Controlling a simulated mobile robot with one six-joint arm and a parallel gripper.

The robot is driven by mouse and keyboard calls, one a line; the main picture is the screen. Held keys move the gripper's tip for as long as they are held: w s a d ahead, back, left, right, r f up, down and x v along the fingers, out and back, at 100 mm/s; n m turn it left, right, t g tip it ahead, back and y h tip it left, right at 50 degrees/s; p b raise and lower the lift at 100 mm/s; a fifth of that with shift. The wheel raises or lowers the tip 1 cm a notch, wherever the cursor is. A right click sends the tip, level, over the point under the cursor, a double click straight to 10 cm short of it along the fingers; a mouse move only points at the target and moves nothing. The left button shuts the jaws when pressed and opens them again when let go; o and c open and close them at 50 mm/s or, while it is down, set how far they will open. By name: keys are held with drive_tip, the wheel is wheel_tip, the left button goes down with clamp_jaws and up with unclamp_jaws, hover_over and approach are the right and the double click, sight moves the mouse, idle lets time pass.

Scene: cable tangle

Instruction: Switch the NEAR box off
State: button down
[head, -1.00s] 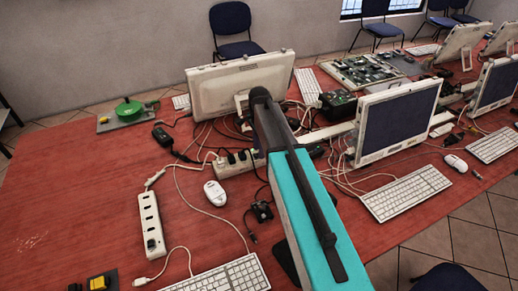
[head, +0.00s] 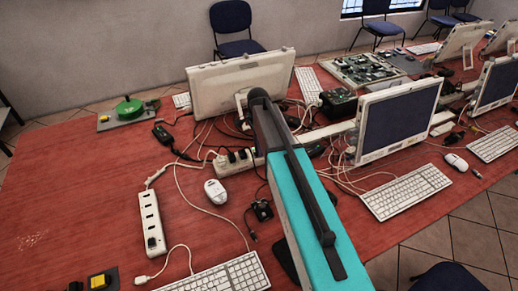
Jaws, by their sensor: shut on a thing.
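At the bottom left edge of the head view a dark plate carries a yellow block (head: 99,282), with a black piece to its left; the picture edge cuts it off. This looks like the nearer box; its switch state cannot be told. Further back, at the table's far left, a grey plate carries a green disc (head: 129,108) and small yellow parts. My teal and black arm reaches from the bottom right up to the middle of the table. My gripper does not show.
A white power strip (head: 151,222), a mouse (head: 215,191), a keyboard (head: 220,277) and loose cables lie left of my arm. A monitor (head: 237,83) stands at the back, another (head: 397,120) to the right. The red table (head: 70,190) is bare at the left.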

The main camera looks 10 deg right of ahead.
drive_tip(key=shift+s+a+f+h+b, duration=0.1)
drive_tip(key=shift+a+h+b, duration=0.1)
drive_tip(key=shift+h+b, duration=0.35)
drive_tip(key=shift+s+a+h+b, duration=0.1)
drive_tip(key=shift+a+h+b, duration=0.2)
drive_tip(key=shift+h, duration=0.35)
drive_tip(key=shift+t+h+b, duration=0.4)
drive_tip(key=shift+h, duration=0.2)
drive_tip(key=c, duration=1.7)
unclamp_jaws()
drive_tip(key=shift+r, duration=0.25)
drive_tip(key=shift+b+v, duration=1.4)
drive_tip(key=shift+v, duration=5.45)
